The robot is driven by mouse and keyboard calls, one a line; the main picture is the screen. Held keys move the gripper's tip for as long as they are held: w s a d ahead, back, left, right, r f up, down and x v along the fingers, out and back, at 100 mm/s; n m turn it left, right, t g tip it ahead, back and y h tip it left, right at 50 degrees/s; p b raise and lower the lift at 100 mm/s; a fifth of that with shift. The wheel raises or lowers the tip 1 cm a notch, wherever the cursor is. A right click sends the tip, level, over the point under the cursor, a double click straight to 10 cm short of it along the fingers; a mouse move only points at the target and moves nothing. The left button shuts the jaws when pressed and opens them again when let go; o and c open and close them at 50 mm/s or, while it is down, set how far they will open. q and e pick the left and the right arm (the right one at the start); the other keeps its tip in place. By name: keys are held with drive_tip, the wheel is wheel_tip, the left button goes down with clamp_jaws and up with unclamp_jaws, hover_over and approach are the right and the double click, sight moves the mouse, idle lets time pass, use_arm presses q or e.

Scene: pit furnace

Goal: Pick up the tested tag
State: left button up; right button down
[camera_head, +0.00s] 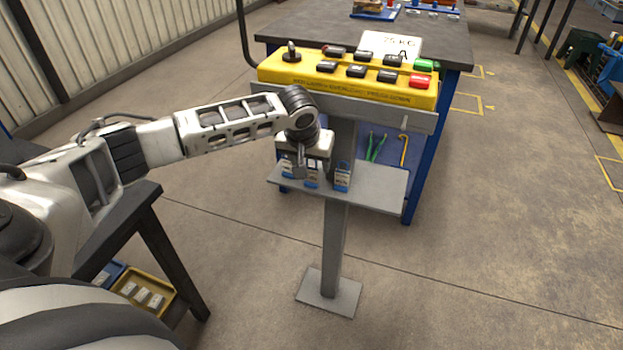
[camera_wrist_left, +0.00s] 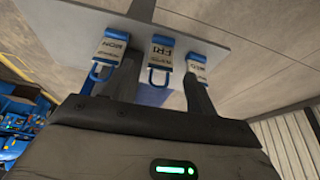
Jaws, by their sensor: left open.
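Three small blue-and-white tags stand in a row on a grey shelf (camera_head: 378,187): a left tag (camera_head: 287,170), a middle tag (camera_head: 312,177) and a right tag (camera_head: 342,177). In the left wrist view the middle tag (camera_wrist_left: 160,55) lies between the open fingers of my left gripper (camera_wrist_left: 161,78), with its blue loop toward me. The other tags (camera_wrist_left: 112,46) (camera_wrist_left: 197,68) sit near the outer sides of the fingers. The printed labels are tilted and hard to read. In the head view my left gripper (camera_head: 306,168) reaches down over the row, partly hiding it. I cannot tell whether it touches a tag.
A yellow control box (camera_head: 345,80) with several buttons sits just above and behind the shelf, on a grey post (camera_head: 333,240). A workbench (camera_head: 450,50) stands behind. A dark table (camera_head: 130,220) and a yellow tray (camera_head: 145,293) are at lower left.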

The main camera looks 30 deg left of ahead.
sight(311, 167)
use_arm(q)
drive_tip(key=x, duration=0.4)
drive_tip(key=shift+f+b, duration=0.15)
drive_tip(key=shift+b, duration=0.25)
drive_tip(key=c, duration=1)
drive_tip(key=shift+c, duration=0.3)
use_arm(e)
drive_tip(key=shift+s+f, duration=0.1)
drive_tip(key=shift+f, duration=0.3)
use_arm(q)
drive_tip(key=shift+r, duration=0.4)
wheel_tip(311, 167, up, 2)
drive_tip(key=shift+r+p, duration=0.1)
drive_tip(key=shift+p, duration=0.25)
drive_tip(key=s+d+r+p, duration=0.2)
drive_tip(key=s+d+r, duration=0.1)
drive_tip(key=s+r, duration=0.7)
drive_tip(key=s, duration=0.3)
drive_tip(key=shift+s, duration=0.3)
use_arm(e)
drive_tip(key=shift+r, duration=0.55)
